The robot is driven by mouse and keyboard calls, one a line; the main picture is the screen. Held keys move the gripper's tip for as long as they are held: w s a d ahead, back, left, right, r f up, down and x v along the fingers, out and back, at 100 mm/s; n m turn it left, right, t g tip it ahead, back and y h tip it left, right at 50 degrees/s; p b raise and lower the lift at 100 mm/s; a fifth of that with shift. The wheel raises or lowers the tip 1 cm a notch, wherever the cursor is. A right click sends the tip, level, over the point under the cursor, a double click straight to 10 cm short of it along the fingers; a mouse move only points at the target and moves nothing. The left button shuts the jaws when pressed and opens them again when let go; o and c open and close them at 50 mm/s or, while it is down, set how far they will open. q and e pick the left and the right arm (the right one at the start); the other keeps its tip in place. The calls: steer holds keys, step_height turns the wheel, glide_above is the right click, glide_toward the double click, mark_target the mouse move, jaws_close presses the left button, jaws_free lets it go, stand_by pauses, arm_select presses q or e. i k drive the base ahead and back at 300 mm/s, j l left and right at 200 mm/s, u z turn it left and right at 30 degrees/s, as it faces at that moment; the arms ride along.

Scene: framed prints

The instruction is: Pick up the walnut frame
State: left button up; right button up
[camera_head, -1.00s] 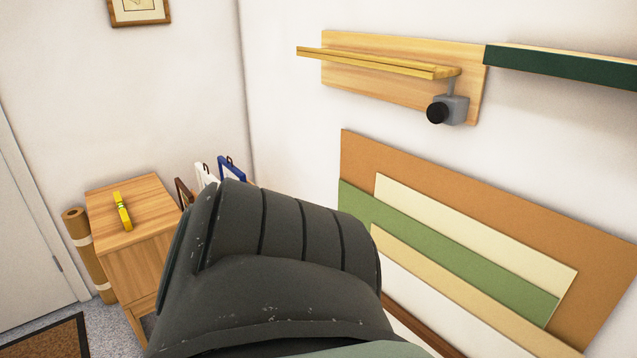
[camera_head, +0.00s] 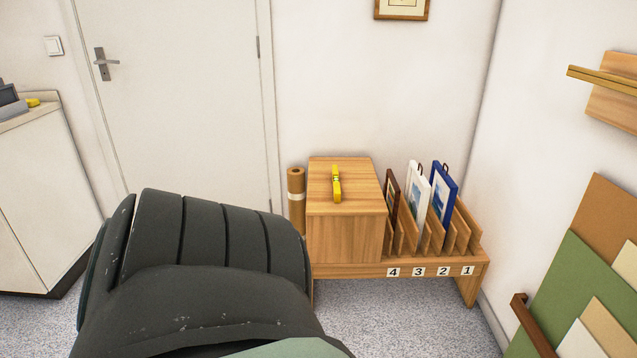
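The walnut frame (camera_head: 392,193) is the dark brown one, standing upright at the left end of a slotted wooden rack (camera_head: 432,262). It is near the slot labelled 4, beside the wooden box. A white frame (camera_head: 416,190) and a blue frame (camera_head: 443,192) stand to its right in the same rack. The lower parts of the frames are partly hidden by the rack's dividers. A large dark arm link of mine fills the lower left. Neither gripper shows in this view.
A wooden box (camera_head: 345,238) with a yellow level (camera_head: 336,184) on top stands left of the slots. A brown paper roll (camera_head: 296,200) leans beside it. A door (camera_head: 175,90) and a white cabinet (camera_head: 40,200) are at left. Mat boards (camera_head: 590,275) stand at right. Floor before the rack is clear.

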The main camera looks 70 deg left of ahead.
mark_target(391, 195)
steer(key=l+u, duration=0.1)
steer(key=u, duration=0.35)
steer(key=k+u, duration=0.1)
steer(key=u, duration=0.35)
steer(key=l+u, duration=0.1)
steer(key=u, duration=0.35)
steer(key=k+u, duration=0.1)
steer(key=u, duration=0.35)
